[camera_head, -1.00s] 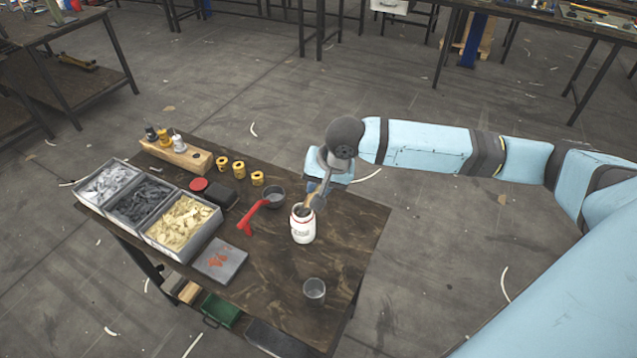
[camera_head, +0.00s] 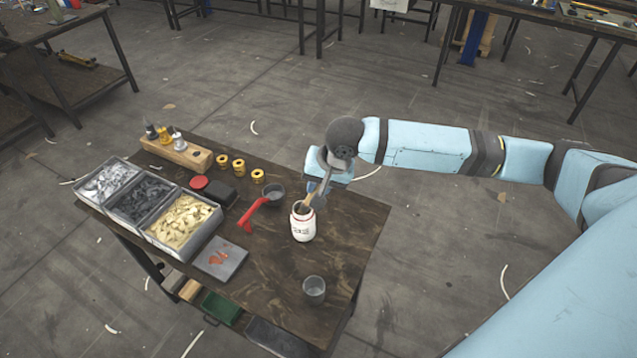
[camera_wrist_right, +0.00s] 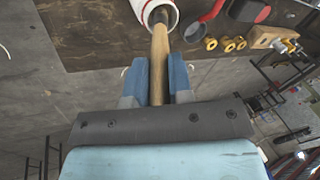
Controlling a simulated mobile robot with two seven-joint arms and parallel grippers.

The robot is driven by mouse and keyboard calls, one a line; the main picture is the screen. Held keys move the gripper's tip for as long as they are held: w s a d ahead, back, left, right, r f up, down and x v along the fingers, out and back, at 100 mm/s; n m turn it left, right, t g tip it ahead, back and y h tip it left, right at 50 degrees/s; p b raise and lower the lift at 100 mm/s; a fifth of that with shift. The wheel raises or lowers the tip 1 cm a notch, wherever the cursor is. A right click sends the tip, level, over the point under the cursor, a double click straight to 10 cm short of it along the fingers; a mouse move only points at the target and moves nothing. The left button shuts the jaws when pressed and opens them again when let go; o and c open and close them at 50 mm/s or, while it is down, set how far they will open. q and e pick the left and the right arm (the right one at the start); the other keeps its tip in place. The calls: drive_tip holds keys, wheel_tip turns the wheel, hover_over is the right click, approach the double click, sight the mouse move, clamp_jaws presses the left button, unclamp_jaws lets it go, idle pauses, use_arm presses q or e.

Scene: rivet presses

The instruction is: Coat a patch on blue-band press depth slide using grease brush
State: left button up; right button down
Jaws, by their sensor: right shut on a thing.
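My right gripper (camera_head: 322,186) is above the dark table beside a white jar (camera_head: 303,226). In the right wrist view its blue fingers (camera_wrist_right: 160,82) are shut on the wooden handle of the grease brush (camera_wrist_right: 159,58). The brush's far end reaches into the open mouth of the white jar (camera_wrist_right: 145,12), so its bristles are hidden. The brush handle also shows in the head view (camera_head: 309,200), tilted over the jar's rim. My left gripper is not in view. I cannot make out the blue-band press or its depth slide in these frames.
The table (camera_head: 345,235) also holds a red-handled pot (camera_head: 273,192), a grey cup (camera_head: 314,289), a grey plate with red marks (camera_head: 220,258), yellow rings (camera_head: 238,168), a three-part bin (camera_head: 150,240) and a wooden block (camera_head: 182,154). The table's right side is mostly clear.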

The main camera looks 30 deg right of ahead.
drive_tip(key=shift+s+f+p, duration=0.1)
drive_tip(key=shift+f+p, duration=0.1)
drive_tip(key=shift+p, duration=0.4)
idle(1.6)
idle(0.4)
wheel_tip(320, 180, up, 2)
drive_tip(key=shift+p, duration=1.2)
wheel_tip(320, 180, up, 3)
drive_tip(key=p, duration=0.3)
drive_tip(key=shift+p, duration=0.35)
wheel_tip(320, 180, up, 2)
drive_tip(key=p, duration=0.2)
drive_tip(key=shift+p, duration=0.4)
drive_tip(key=shift+r, duration=0.2)
drive_tip(key=shift+f, duration=0.1)
